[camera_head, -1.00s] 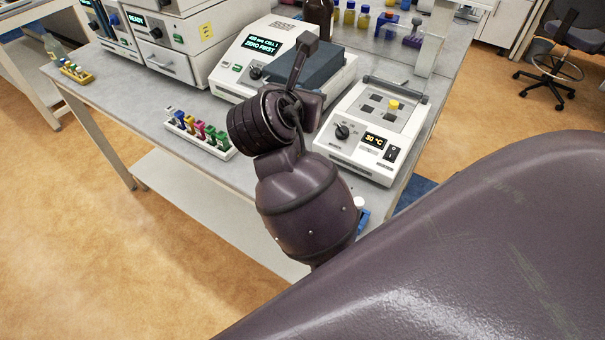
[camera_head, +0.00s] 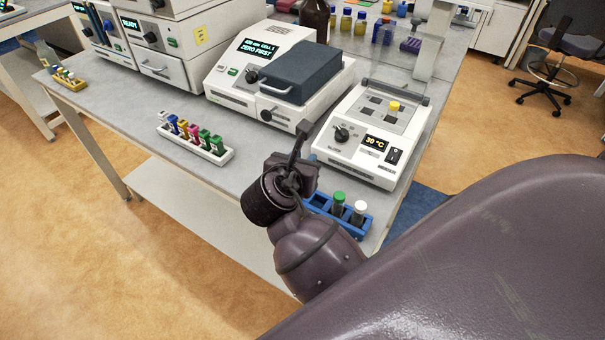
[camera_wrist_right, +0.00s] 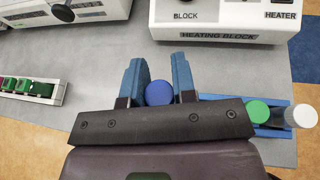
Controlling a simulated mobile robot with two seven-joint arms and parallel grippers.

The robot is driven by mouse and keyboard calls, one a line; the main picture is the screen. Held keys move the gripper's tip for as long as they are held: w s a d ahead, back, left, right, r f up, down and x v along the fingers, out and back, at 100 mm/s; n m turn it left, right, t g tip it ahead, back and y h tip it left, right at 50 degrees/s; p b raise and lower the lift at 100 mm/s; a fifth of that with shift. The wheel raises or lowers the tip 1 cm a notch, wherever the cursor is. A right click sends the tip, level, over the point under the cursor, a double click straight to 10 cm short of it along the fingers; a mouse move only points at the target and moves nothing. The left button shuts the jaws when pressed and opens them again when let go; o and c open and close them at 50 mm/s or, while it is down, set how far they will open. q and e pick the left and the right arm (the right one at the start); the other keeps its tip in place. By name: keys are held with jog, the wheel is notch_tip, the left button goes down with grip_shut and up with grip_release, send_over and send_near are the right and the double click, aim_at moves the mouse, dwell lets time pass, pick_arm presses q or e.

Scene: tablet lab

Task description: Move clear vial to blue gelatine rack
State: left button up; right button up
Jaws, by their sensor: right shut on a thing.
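My right gripper (camera_head: 297,165) is over the front part of the bench, at the left end of the blue rack (camera_head: 361,228). In the right wrist view my right gripper (camera_wrist_right: 159,88) is shut on a vial with a round blue cap (camera_wrist_right: 159,93). Its body is hidden under the cap, so I cannot tell whether it is clear or touches the rack. The rack holds a green-capped vial (camera_head: 338,203) and a white-capped vial (camera_head: 359,212). The rack's left end is partly covered by my gripper. My left gripper is out of view.
The heating block (camera_head: 350,155) stands just behind the rack, with a yellow-capped vial (camera_head: 394,106) in it. A spectrophotometer (camera_head: 232,85) with a dark lid stands behind to the left. A white rack (camera_head: 218,157) of coloured cuvettes lies left. Bench between is clear.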

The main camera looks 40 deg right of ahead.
notch_tip(320, 180, down, 4)
jog(key=shift+r+b, duration=0.1)
jog(key=shift+b, duration=0.3)
jog(key=o, duration=0.9)
